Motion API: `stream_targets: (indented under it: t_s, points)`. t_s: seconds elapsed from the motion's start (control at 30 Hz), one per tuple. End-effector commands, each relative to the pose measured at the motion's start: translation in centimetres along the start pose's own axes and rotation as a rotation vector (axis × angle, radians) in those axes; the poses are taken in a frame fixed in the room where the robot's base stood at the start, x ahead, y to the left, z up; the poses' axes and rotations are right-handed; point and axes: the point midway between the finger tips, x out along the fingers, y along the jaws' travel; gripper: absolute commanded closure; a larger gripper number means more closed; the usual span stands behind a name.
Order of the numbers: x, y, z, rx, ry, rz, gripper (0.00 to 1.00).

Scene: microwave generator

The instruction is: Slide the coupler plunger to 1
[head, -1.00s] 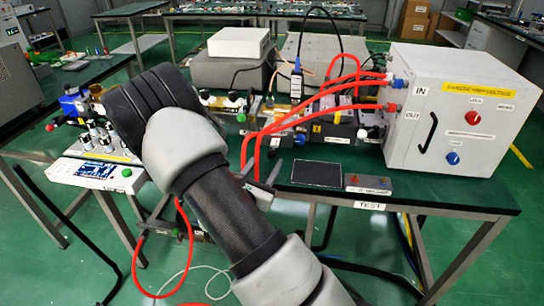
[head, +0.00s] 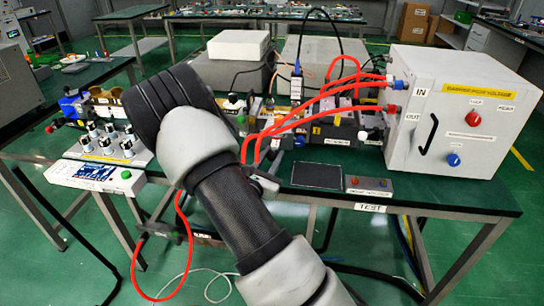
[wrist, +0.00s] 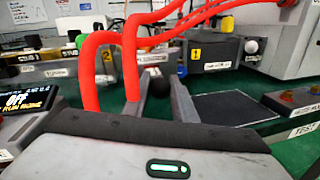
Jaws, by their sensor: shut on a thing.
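In the wrist view my gripper (wrist: 161,88) shows as two grey fingers reaching toward the bench equipment. A round black knob (wrist: 151,80) sits between them, and the fingers are closed on it. It looks like the coupler plunger's knob, but its shaft and the body behind it are mostly hidden by the fingers and red tubes. A yellow label with a 1 (wrist: 195,54) is on a dark block just right of the fingers.
Red tubes (wrist: 128,60) hang close in front of the left finger. They run to a white high-voltage box (head: 455,110) at right. A black pad (head: 317,174) and a small button box (head: 368,186) lie near the front edge. A white panel (head: 95,175) stands at left.

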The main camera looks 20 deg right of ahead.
Motion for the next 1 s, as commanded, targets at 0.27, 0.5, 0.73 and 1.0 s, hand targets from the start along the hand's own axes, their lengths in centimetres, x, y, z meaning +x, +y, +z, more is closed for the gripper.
stream_targets:
  t_s: [0.27,0.5,0.73,1.0]
  points:
    - [1.9,0.3,-0.1,0.001,0.0,-0.002,1.0]
    - [1.9,0.3,-0.1,0.0,0.001,-0.001,1.0]
    - [1.9,0.4,-0.1,0.0,0.001,0.0,0.57]
    - [1.3,0.5,-0.1,0.0,0.002,0.001,0.57]
